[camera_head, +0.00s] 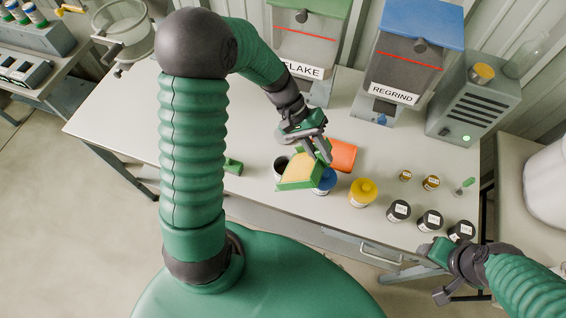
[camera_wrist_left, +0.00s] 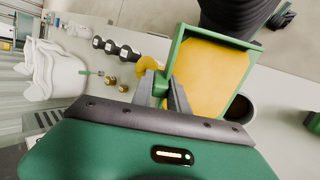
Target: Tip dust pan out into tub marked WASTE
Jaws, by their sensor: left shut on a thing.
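The green dust pan (camera_head: 297,184) is held by my left gripper (camera_head: 322,152) above the table. Its inside is covered in yellow-orange material, which fills much of the left wrist view (camera_wrist_left: 211,76). My left gripper is shut on the pan's handle end. A dark open tub (camera_head: 281,165) stands just left of the pan, partly hidden by it; its dark rim also shows beside the pan in the left wrist view (camera_wrist_left: 240,108). No WASTE marking is readable. My right gripper (camera_head: 436,270) is at the table's front right; its jaws are unclear.
A blue-topped jar (camera_head: 325,182) and an orange object (camera_head: 343,155) are close by the pan. A yellow jar (camera_head: 363,192), several black-lidded jars (camera_head: 430,219) and small brown bottles stand to the right. FLAKE and REGRIND hoppers (camera_head: 400,65) stand behind.

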